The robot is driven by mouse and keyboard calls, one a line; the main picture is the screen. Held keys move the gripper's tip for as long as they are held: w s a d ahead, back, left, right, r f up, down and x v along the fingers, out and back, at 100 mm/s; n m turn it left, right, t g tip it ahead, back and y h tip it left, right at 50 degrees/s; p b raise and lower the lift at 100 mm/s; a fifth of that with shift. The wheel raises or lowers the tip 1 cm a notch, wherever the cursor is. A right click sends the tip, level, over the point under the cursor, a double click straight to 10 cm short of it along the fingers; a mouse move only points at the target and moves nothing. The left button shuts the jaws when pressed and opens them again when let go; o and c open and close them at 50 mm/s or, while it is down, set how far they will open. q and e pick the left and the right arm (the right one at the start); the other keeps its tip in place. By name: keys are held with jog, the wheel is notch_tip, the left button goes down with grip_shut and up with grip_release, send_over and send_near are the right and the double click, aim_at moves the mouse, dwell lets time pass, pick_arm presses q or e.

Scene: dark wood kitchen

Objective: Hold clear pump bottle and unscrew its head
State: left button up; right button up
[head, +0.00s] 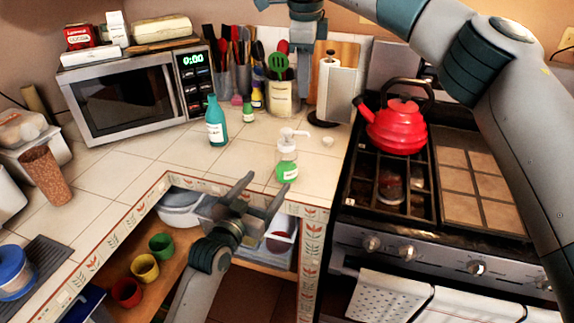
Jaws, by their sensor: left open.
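The clear pump bottle (287,160) stands upright on the tiled counter near its front edge. It holds green liquid, and its white pump head (291,136) is on top. My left gripper (266,186) is open and empty, in front of the bottle at the counter edge. Its two fingers point toward the bottle, and it appears apart from it. My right gripper (306,10) shows only in part at the top edge, above the back of the counter.
A teal bottle (216,122) stands left of the pump bottle. A small white cap-like object (328,141) lies right of it. Utensil holders (283,98) and a paper towel roll (327,88) stand behind. The stove with a red kettle (397,127) is at the right, a microwave (135,92) at the left.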

aim_at(292, 150)
pick_arm(q)
jog(key=shift+w+d, duration=0.1)
jog(key=shift+w, duration=0.05)
jog(key=x, duration=1.7)
jog(key=shift+w+d+f, duration=0.1)
jog(key=c, duration=1.2)
jog(key=o, duration=1.2)
jog(key=b+v, duration=0.2)
jog(key=v, duration=1.5)
jog(key=shift+s, duration=0.2)
